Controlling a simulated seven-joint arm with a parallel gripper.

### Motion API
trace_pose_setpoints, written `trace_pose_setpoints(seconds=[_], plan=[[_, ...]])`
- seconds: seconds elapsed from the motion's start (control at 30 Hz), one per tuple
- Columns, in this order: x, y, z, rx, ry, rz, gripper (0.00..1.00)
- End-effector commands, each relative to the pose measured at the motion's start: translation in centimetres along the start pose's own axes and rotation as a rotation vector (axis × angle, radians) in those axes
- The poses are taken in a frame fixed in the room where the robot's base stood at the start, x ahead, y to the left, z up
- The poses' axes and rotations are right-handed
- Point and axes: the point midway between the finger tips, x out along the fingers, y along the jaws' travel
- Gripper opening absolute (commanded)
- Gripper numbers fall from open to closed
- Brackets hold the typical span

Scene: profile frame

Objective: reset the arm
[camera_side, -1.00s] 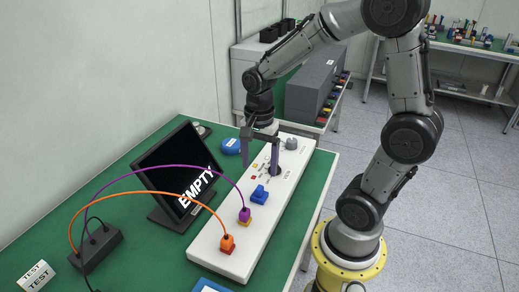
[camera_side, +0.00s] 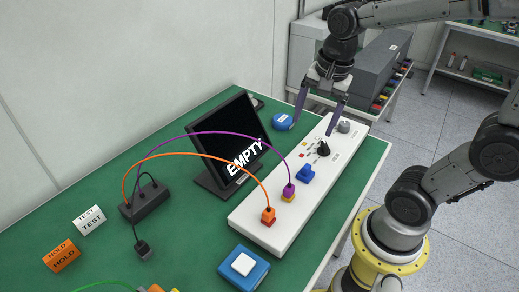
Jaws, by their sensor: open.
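My gripper (camera_side: 314,124) hangs open and empty, fingers pointing down, over the far part of the white panel (camera_side: 262,224). Its two purple-grey fingers are apart, with nothing between them. The fingertips look above the panel, close to a black knob (camera_side: 323,148); the exact height cannot be told. An orange plug (camera_side: 268,215) and a purple plug (camera_side: 289,190) sit on the near part of the panel. A blue block (camera_side: 305,174) stands beyond them, and a grey knob (camera_side: 344,126) is at the far end.
Orange and purple cables arch from a black box (camera_side: 147,201) to the plugs, in front of a black screen reading EMPTY (camera_side: 225,145). A blue round thing (camera_side: 283,122) lies behind the panel. A blue box with a white top (camera_side: 243,265), a TEST block (camera_side: 89,220) and a HOLD block (camera_side: 61,256) stand nearer.

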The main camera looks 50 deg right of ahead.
Motion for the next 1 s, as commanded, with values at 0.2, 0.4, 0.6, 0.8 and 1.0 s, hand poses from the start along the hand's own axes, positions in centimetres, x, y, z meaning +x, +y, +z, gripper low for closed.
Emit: trace_pose_setpoints(seconds=[0.2,0.4,0.6,0.8,1.0], plan=[[-4.0,3.8,3.7,-0.567,0.088,-0.208,0.83],[-4.1,6.4,5.0,-1.042,0.189,-0.273,0.83],[-3.4,7.0,5.1,-1.318,0.231,-0.249,0.83],[-3.4,7.0,5.0,-1.39,0.243,-0.244,0.83],[-3.4,7.0,5.0,-1.388,0.243,-0.244,0.83]])
